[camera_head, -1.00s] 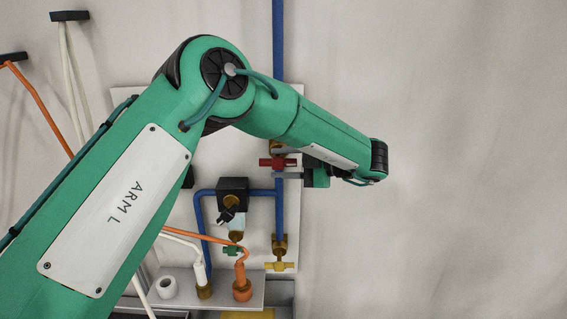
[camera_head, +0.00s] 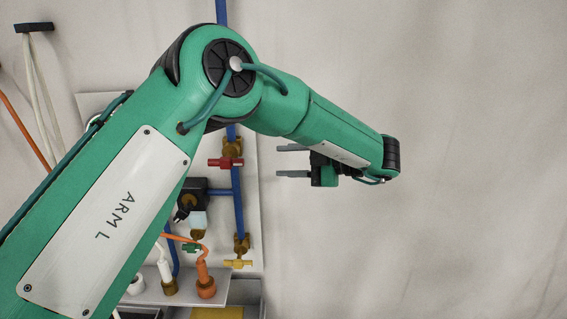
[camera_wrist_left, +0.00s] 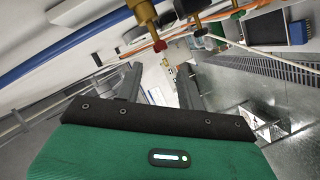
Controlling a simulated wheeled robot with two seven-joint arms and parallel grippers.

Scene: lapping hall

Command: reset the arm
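My left arm, green with a white plate marked ARM L, reaches across the head view from the lower left. My left gripper (camera_head: 284,161) is open, with its two grey fingers apart and nothing between them. It points left toward the red valve handle (camera_head: 226,162) on the blue pipe, with a clear gap between them. In the left wrist view the gripper (camera_wrist_left: 158,84) also shows spread fingers, with a red-tipped brass fitting (camera_wrist_left: 160,46) beyond them. My right gripper is in neither view.
A yellow valve handle (camera_head: 238,263) sits lower on the blue pipe (camera_head: 238,205). My arm hides part of the panel. The right side shows only bare wall.

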